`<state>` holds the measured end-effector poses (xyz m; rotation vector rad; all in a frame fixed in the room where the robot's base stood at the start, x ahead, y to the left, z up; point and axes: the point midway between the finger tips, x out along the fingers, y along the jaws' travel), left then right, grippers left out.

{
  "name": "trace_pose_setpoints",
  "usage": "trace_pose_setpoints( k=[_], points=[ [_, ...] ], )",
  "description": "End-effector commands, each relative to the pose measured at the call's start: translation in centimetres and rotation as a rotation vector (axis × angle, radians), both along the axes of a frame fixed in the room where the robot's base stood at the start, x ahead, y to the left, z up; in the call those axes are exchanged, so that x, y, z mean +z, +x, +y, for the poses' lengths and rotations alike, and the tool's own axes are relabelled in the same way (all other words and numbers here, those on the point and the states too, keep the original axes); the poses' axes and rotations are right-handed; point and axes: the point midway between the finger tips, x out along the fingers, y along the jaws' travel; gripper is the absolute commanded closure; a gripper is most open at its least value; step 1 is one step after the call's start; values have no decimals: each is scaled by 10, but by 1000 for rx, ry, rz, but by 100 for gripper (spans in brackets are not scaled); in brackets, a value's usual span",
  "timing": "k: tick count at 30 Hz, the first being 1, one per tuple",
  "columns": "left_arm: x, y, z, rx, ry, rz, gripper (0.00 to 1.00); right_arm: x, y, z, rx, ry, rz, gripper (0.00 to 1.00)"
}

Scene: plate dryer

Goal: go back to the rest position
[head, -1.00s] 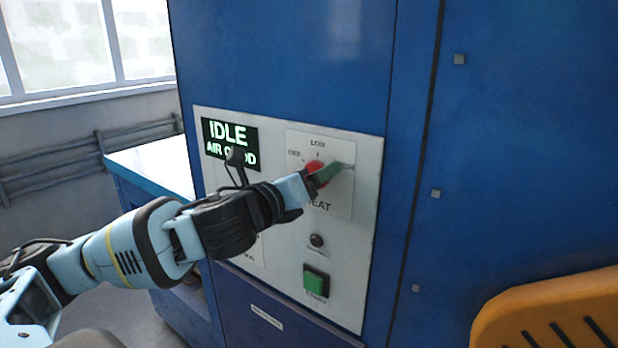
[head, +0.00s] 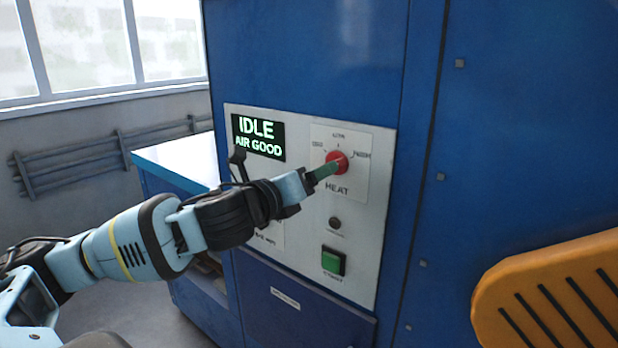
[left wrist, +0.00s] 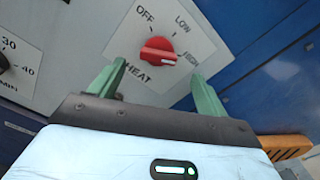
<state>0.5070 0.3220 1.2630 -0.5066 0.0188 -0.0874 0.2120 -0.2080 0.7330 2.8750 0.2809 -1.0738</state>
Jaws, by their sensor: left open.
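The red heat knob (head: 336,162) sits on a white label plate on the dryer's control panel (head: 300,230). In the left wrist view the knob (left wrist: 158,50) has its white mark towards HIGH. My left gripper (head: 326,172) is in front of the knob, with its green fingers overlapping the knob's lower left in the head view. In the left wrist view the gripper (left wrist: 160,76) is open and empty, and the knob shows beyond and between the fingertips. My right gripper is not in view.
The display (head: 258,137) reads IDLE and AIR GOOD. A black lever (head: 238,160) sticks out beside my left wrist. A green button (head: 333,261) is below the knob. An orange slotted object (head: 550,295) is at lower right. Open floor (head: 115,305) lies at lower left.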

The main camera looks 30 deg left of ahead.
Motion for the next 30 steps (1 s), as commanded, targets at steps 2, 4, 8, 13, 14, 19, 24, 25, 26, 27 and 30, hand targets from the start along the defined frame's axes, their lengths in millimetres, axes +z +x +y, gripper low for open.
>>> trace_pose_setpoints(
  k=[2,4,8,13,14,19,24,25,26,27,30],
  points=[
    [0,0,1,1,0,0,24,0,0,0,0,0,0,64],
    [0,0,1,1,0,0,24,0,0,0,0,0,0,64],
    [0,0,1,1,0,0,24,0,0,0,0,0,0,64],
    [0,0,1,1,0,0,24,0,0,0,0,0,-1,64],
    [0,0,1,1,0,0,24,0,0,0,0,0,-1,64],
    [-3,1,0,-2,-8,5,24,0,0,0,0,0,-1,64],
    [-40,6,-18,-46,-145,70,24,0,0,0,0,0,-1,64],
    [-51,7,-24,-57,-189,91,24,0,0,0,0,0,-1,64],
    [-64,8,-30,-69,-241,115,24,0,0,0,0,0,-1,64],
    [-83,8,-38,-82,-317,149,24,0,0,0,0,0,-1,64],
    [-129,5,-57,-102,-516,238,24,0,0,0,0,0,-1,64]
  ],
)
